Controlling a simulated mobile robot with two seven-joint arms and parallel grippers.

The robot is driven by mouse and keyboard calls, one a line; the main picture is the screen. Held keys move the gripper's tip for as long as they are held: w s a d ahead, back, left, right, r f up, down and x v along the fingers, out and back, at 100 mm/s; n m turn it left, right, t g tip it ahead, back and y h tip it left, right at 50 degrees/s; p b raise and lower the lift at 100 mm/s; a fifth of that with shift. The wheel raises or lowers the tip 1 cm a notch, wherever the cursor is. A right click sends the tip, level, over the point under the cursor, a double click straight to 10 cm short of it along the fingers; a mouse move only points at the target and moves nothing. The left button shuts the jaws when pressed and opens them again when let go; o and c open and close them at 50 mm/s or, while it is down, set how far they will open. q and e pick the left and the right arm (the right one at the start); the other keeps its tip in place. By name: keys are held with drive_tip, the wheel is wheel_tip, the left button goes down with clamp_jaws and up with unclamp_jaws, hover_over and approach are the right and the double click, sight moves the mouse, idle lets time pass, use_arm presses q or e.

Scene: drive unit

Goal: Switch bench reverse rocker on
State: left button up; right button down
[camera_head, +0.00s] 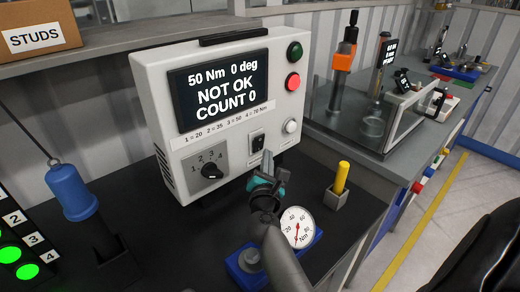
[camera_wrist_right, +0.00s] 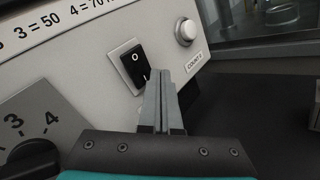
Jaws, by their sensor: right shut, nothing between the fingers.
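The black rocker (camera_head: 258,142) sits in a pale plate on the front of the white controller box (camera_head: 235,150), right of the numbered dial. In the right wrist view the rocker (camera_wrist_right: 134,66) shows an O at its upper end and part of a line mark low down. I cannot tell which end is pressed in. My right gripper (camera_head: 267,158) is shut and empty, its fingertips just in front of the rocker's lower end. In the right wrist view the fingertips (camera_wrist_right: 162,75) cover the area below the rocker; contact is unclear. My left gripper is not in view.
The display (camera_head: 222,90) reads 50 Nm, 0 deg, NOT OK, COUNT 0. A dial (camera_head: 211,170) and a white button (camera_head: 290,126) flank the rocker. A round gauge (camera_head: 297,227), a yellow-handled tool (camera_head: 341,178) and a blue-topped tool (camera_head: 72,193) stand nearby.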

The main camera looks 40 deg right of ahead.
drive_tip(key=shift+s, duration=0.1)
drive_tip(key=s, duration=0.1)
drive_tip(key=s+p, duration=0.1)
drive_tip(key=s, duration=0.2)
drive_tip(key=shift+s+d+r, duration=0.25)
drive_tip(key=shift+s+r, duration=0.1)
drive_tip(key=shift+r, duration=0.05)
idle(1.4)
